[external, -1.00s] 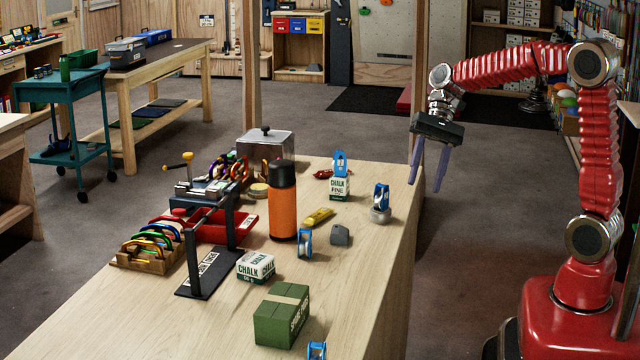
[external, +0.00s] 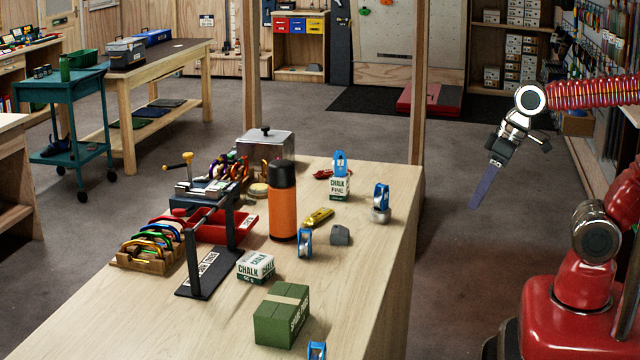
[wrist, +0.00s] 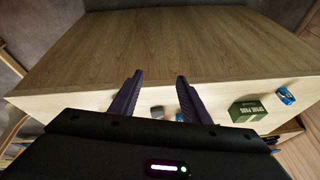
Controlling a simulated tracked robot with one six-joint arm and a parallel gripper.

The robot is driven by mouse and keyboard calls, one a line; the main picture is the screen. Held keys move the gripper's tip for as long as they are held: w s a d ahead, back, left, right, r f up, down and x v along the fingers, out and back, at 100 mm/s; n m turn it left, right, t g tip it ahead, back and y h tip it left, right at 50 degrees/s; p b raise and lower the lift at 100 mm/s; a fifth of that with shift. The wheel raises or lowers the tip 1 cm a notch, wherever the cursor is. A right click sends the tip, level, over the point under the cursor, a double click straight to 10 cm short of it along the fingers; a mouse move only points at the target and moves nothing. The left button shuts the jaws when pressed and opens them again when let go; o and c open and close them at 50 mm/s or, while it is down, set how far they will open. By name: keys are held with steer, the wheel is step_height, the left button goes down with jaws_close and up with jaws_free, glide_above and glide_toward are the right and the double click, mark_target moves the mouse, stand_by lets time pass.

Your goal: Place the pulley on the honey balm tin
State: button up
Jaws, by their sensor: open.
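Several blue pulleys show in the external view. One pulley (external: 381,195) sits on a small round silver tin (external: 380,216) near the bench's right edge. Another pulley (external: 340,162) sits on a chalk box, one (external: 305,243) stands on the bench beside the orange flask, and one (external: 317,350) is at the front edge of the picture. A low round tin with a yellowish lid (external: 258,190) lies near the metal box. No tin label is legible. My gripper (external: 473,206) is open and empty, off the bench's right side; its spread fingers show in the wrist view (wrist: 159,76).
The bench (external: 370,290) also holds an orange flask (external: 282,210), a green box (external: 282,315), a white chalk box (external: 256,266), a grey block (external: 341,235) and a black stand (external: 205,275). The bench's right front strip is clear.

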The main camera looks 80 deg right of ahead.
steer(key=shift+s+a+f+n+t+h, duration=0.15)
steer(key=shift+s+n+t, duration=0.1)
steer(key=shift+s+n, duration=0.25)
steer(key=shift+s+a+f+n+t+h, duration=0.15)
steer(key=shift+s+n+t, duration=0.15)
steer(key=shift+n, duration=0.3)
